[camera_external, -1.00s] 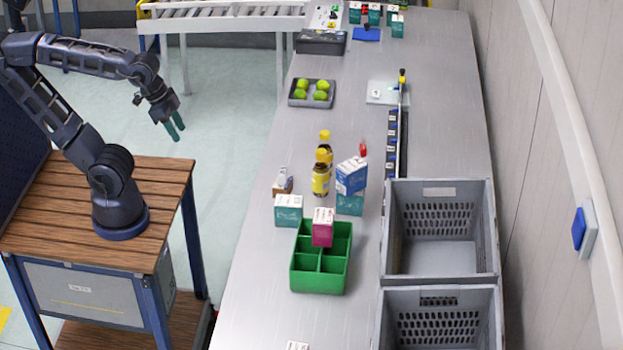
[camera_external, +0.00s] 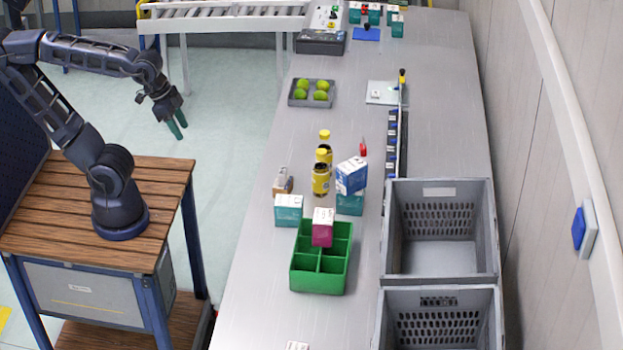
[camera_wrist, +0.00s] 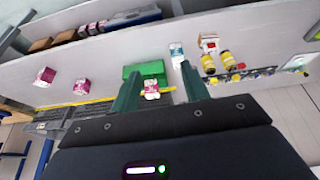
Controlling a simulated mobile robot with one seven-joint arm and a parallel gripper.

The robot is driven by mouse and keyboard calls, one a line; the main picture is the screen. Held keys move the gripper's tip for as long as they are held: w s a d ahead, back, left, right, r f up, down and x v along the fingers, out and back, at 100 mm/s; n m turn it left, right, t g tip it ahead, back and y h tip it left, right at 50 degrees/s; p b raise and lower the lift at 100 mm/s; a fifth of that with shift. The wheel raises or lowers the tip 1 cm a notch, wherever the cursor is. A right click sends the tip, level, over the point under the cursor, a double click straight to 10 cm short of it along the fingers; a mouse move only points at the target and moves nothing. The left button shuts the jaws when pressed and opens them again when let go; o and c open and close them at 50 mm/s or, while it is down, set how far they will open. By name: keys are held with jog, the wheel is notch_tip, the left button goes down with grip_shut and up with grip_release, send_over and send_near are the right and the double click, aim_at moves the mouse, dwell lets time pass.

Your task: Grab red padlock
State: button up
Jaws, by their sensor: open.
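A small red object (camera_external: 363,147), likely the red padlock, is on the steel table behind the blue-and-white box (camera_external: 351,176). It is too small to make out its shape. My gripper (camera_external: 177,130) is open and empty, over the floor left of the table, well apart from the red object. In the wrist view the two green fingers of my gripper (camera_wrist: 163,92) stand spread with the table beyond them. I cannot pick out the padlock for sure in the wrist view.
Yellow-capped bottles (camera_external: 321,181), a teal-and-white box (camera_external: 288,210) and a green divided bin (camera_external: 318,281) with a magenta box (camera_external: 322,228) stand near the red object. Grey crates (camera_external: 441,190) line the right side. The table's middle, beyond the bottles, has free room.

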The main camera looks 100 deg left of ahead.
jog(key=w+a+r+n+g, duration=0.1)
jog(key=w+a+r+n, duration=0.25)
jog(key=w, duration=0.65)
jog(key=w+a+r+n+g, duration=0.1)
jog(key=w+a+r+n, duration=0.2)
jog(key=w, duration=0.7)
jog(key=n+g+h, duration=0.2)
jog(key=n+h, duration=0.2)
jog(key=n, duration=1)
send_over(363, 146)
jog(key=a, duration=0.4)
notch_tip(363, 146, down, 31)
jog(key=x, duration=1)
jog(key=shift+s+d+r, duration=0.1)
jog(key=shift+s+d, duration=0.1)
jog(key=shift+d, duration=0.05)
grip_shut()
